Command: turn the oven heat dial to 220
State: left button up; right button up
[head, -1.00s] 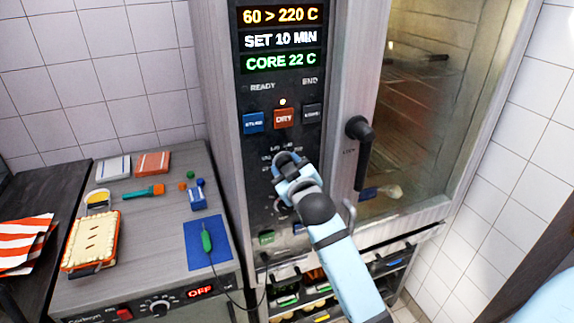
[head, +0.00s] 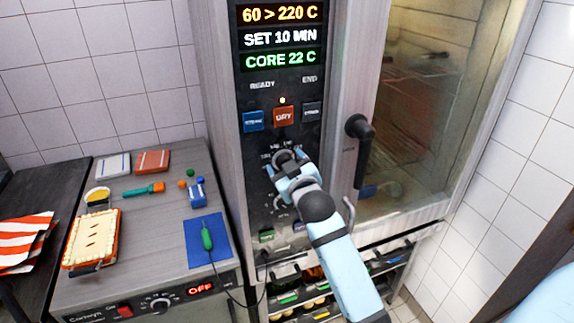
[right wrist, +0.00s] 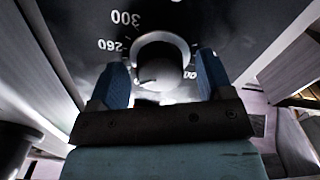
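The oven heat dial (right wrist: 160,64) is a round knob with a light ring and numbers such as 260 and 300 around it in the right wrist view. The oven display (head: 281,37) reads 60 > 220 C, SET 10 MIN, CORE 22 C. My left gripper is out of view.
The oven door handle (head: 360,150) sticks out just right of my right gripper. A red DRY button (head: 284,116) is above the dial. Left of the oven, a counter (head: 150,218) holds a pie (head: 91,240) and a blue mat (head: 197,255).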

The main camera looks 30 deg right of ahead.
jog(key=b+v, duration=0.3)
jog(key=v, duration=1.1)
jog(key=shift+f, duration=0.1)
